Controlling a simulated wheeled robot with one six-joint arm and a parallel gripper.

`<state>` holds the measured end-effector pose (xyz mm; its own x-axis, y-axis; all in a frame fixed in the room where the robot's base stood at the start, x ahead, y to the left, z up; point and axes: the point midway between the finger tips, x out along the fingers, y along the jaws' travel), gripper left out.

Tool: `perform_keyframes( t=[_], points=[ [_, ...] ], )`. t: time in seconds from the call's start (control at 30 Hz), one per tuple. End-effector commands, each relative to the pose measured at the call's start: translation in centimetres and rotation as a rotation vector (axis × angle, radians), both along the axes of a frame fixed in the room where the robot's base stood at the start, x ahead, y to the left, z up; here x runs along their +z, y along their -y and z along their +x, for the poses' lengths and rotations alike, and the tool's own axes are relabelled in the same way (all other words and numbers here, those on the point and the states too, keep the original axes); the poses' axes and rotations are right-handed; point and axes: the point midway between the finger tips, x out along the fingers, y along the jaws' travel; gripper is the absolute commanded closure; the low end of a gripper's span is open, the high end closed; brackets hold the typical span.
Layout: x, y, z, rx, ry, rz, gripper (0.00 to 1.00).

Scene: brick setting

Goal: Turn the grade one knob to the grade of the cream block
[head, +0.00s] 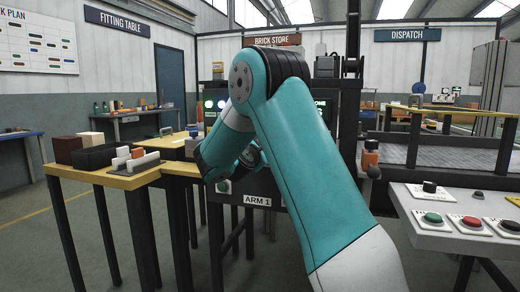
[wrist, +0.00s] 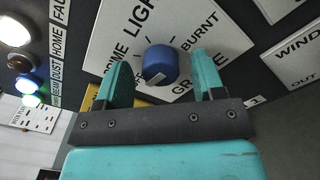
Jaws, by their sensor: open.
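A blue knob (wrist: 160,62) with a white mark on its near face sits on a white plate (wrist: 112,40). The plate reads PRIME, LIGHT and BURNT, with GRADE lettering partly hidden below. My gripper (wrist: 158,57) is open, a teal finger on each side of the knob. I cannot tell whether either finger touches it. The white mark appears low on the knob; which grade it marks is unclear. In the head view my arm hides the knob. Pale blocks lie on the yellow table, including a cream one (head: 91,138); its grade is not readable.
In the wrist view, lit lamps (wrist: 27,84) line the panel's left and a WINDOW-like plate (wrist: 298,55) is at right. A button console (head: 418,238) stands at right.

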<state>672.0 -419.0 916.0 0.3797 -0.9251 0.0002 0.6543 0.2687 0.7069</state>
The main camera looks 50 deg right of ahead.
Motion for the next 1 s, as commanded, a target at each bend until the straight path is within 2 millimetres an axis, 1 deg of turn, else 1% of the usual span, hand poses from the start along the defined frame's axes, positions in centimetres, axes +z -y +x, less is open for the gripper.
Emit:
perform_keyframes(
  t=[0.07, 0.17, 0.2, 0.3, 0.67, 0.87, 1.0],
  points=[
    [0.00, 0.05, -0.04, -0.001, 0.000, 0.000, 0.37],
    [0.00, 0.03, -0.04, -0.001, 0.000, 0.001, 0.58],
    [0.01, 0.00, -0.02, 0.000, 0.000, 0.000, 0.67],
    [-0.01, -0.07, 0.00, 0.001, 0.000, 0.001, 0.87],
    [-0.14, -0.27, 0.07, 0.002, 0.040, 0.019, 0.87],
    [-0.25, -0.34, 0.09, 0.003, 0.145, 0.064, 0.87],
    [-0.37, -0.36, 0.11, 0.004, 0.254, 0.110, 0.87]
  ],
)
